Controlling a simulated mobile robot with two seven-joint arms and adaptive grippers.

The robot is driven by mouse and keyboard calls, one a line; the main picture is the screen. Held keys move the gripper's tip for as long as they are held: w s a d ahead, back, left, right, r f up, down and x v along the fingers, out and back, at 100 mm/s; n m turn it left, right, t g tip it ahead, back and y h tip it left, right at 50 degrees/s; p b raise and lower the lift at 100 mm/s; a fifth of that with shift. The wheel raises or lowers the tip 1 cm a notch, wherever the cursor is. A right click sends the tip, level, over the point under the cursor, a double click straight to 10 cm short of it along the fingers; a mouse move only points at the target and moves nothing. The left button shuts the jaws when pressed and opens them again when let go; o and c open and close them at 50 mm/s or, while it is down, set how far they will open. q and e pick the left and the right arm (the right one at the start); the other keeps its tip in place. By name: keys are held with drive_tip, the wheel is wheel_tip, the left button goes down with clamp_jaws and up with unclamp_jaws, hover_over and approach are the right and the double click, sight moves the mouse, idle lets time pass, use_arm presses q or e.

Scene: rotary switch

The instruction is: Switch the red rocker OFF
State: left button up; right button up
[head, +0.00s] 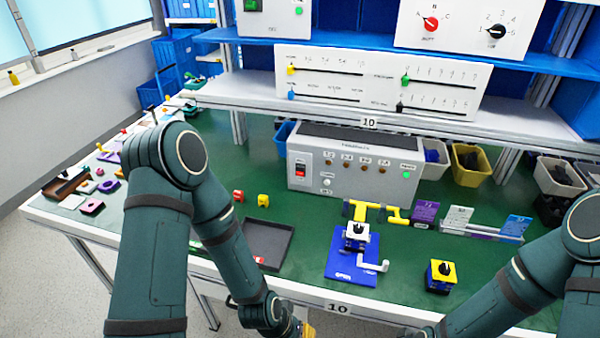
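The red rocker (300,170) is on the left of the front face of a grey control box (340,182), which stands at the back of the green bench. It is small in the picture, and I cannot tell which way it is tipped. A green light or button (408,174) shows at the right of the same face. My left arm reaches down in front of the bench to the bottom edge, and my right arm comes in at the lower right. Neither arm touches the box.
A dark tray (268,242), a blue plate with a white block (352,255) and a yellow block with a black knob (440,275) lie in front of the box. A slider panel (385,82) is above it.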

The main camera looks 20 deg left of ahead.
use_arm(q)
clamp_jaws()
idle(1.3)
